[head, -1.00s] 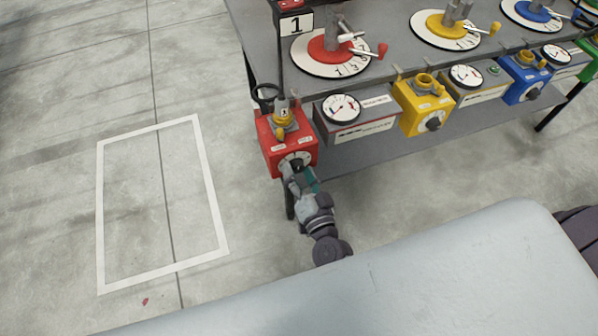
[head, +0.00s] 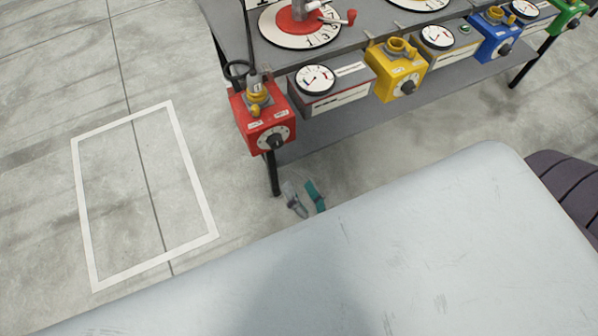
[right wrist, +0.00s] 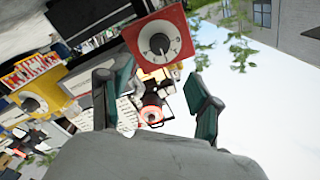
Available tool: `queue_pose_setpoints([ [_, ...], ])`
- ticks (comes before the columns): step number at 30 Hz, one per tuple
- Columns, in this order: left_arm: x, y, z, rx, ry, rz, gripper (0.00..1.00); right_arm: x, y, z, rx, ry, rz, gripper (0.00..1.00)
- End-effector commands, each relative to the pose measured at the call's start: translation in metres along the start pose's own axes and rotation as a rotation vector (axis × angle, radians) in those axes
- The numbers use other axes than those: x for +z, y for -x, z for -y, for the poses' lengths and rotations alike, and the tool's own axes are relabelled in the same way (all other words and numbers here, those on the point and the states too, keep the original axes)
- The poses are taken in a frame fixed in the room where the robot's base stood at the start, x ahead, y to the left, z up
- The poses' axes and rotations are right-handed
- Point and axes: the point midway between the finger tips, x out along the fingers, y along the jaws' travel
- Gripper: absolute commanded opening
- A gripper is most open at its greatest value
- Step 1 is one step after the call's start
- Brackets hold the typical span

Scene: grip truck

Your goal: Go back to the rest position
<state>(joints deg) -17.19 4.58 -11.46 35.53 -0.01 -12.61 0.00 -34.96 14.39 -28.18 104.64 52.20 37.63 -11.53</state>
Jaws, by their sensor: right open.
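My right gripper (head: 304,198) shows in the head view just past the edge of my own grey body, low in front of the bench. Its two fingers are apart with nothing between them. It also shows in the right wrist view (right wrist: 160,100), fingers spread. The red box (head: 264,122) with a black knob on a white dial hangs at the bench's left front corner, apart from the gripper. In the right wrist view the red box (right wrist: 178,22) lies beyond the fingertips. My left gripper is not in view.
The grey bench (head: 365,35) carries a red dial wheel (head: 297,22), a yellow box (head: 385,75), a blue box (head: 497,44) and a green box (head: 560,20). A white taped rectangle (head: 200,190) marks clear floor at left.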

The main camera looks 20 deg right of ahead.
Motion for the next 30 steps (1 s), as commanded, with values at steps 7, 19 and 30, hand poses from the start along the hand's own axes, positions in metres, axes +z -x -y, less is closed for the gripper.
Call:
queue_pose_setpoints([
  [7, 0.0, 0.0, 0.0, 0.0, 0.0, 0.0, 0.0, 0.0, -0.001, 0.0, 0.0, 0.0, 0.0, 0.63],
  [19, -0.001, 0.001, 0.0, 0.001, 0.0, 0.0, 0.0, 0.075, 0.002, -0.056, 0.007, 0.199, 0.222, 0.63],
  [30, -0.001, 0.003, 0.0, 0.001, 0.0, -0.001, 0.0, 0.231, 0.119, -0.251, 0.206, 0.588, 0.972, 0.63],
])
